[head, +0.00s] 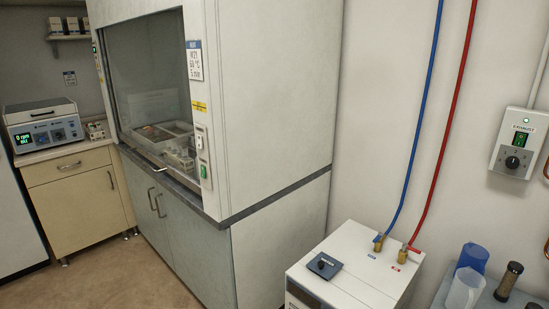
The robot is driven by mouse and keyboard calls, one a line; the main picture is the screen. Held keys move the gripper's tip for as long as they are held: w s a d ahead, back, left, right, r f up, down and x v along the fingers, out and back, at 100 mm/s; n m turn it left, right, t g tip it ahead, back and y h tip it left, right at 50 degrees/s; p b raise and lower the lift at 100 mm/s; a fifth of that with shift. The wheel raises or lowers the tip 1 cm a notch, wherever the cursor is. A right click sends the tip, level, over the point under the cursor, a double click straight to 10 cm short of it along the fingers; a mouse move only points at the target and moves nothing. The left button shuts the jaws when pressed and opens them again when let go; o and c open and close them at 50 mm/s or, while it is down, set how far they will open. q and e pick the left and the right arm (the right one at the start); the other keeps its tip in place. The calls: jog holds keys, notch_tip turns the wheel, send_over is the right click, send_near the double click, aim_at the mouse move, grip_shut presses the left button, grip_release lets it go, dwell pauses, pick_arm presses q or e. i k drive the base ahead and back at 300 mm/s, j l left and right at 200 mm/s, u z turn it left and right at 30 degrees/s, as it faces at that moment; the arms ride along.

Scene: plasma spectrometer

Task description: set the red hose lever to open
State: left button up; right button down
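The red hose (452,110) hangs down the wall to a brass fitting (403,256) on top of a white box unit (345,262) at the bottom right. A small red lever (416,250) sits at that fitting and points to the right, across the line of the hose. The blue hose (418,115) beside it ends in a similar brass fitting with a blue lever (378,238). Neither of my grippers is in the head view.
A fume hood (265,100) on a grey cabinet stands left of the white unit. A wall box labelled exhaust (519,142) is at the right. A blue jug (472,258), a clear jug (463,290) and a dark cylinder (508,281) stand right of the unit. Floor (110,280) is clear at lower left.

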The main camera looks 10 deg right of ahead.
aim_at(405, 246)
jog(key=z, duration=1.25)
jog(key=u, duration=0.3)
jog(key=i+l+u, duration=0.15)
jog(key=u, duration=0.3)
jog(key=i+l+u, duration=0.1)
jog(key=u, duration=0.35)
jog(key=l+u, duration=0.4)
jog(key=i+l+u, duration=0.15)
jog(key=l, duration=0.5)
jog(key=i+l+u, duration=0.15)
jog(key=l, duration=0.5)
jog(key=l+u, duration=0.15)
jog(key=l, duration=0.5)
